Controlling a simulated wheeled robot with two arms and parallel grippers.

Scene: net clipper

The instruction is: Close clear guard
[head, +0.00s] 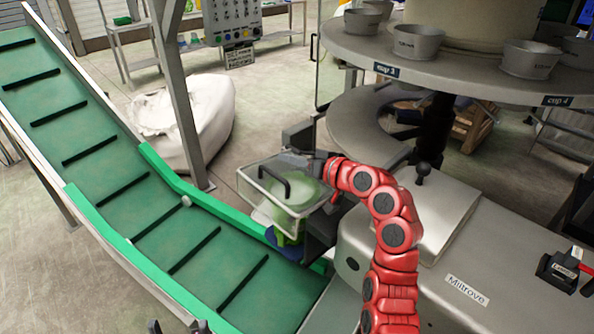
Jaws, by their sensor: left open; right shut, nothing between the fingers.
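The clear guard (270,203) is a see-through cover with a pale rim and a black handle (287,184). It sits at the middle of the view, beside the lower part of the green conveyor, and a green shape shows through it. I cannot tell how far the guard is from its closed position. My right gripper (325,168), on the red arm, is shut and empty at the guard's right side; whether it touches the guard is unclear. My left gripper (177,327) shows only as dark tips at the bottom edge, open and apart from the guard.
The green conveyor (125,190) with black slats slopes along the left. A round steel table (470,75) with cups stands at the upper right. A steel housing (475,270) fills the lower right. A white sack (190,118) and a post stand behind the conveyor.

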